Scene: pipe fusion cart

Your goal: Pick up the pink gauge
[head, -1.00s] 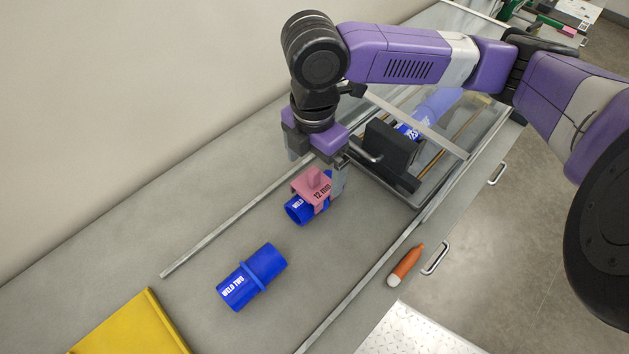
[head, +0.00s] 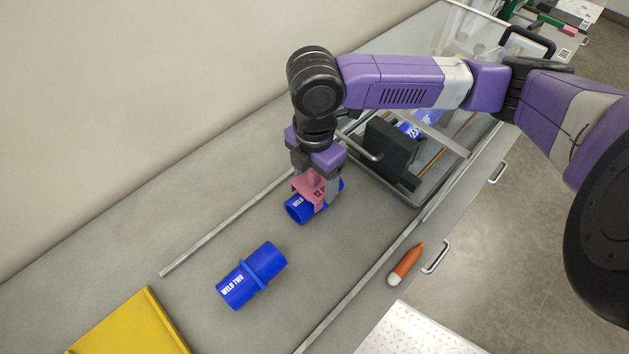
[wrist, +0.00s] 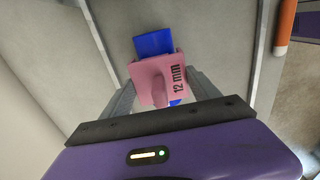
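The pink gauge (head: 306,186), marked 12 mm, sits over a blue pipe piece labelled WELD (head: 298,210) on the grey bench. In the wrist view the gauge (wrist: 152,72) is upright in the middle, with its knob towards me and the blue pipe (wrist: 154,42) behind it. My gripper (head: 317,180) points down over the gauge, with its fingers spread on either side of the knob. The fingers look apart from the knob in the wrist view. In the head view my gripper partly hides the gauge's top and right side.
A dark clamp block (head: 391,152) stands close to the right of my gripper. An orange marker (head: 406,264) lies by the bench's right edge.

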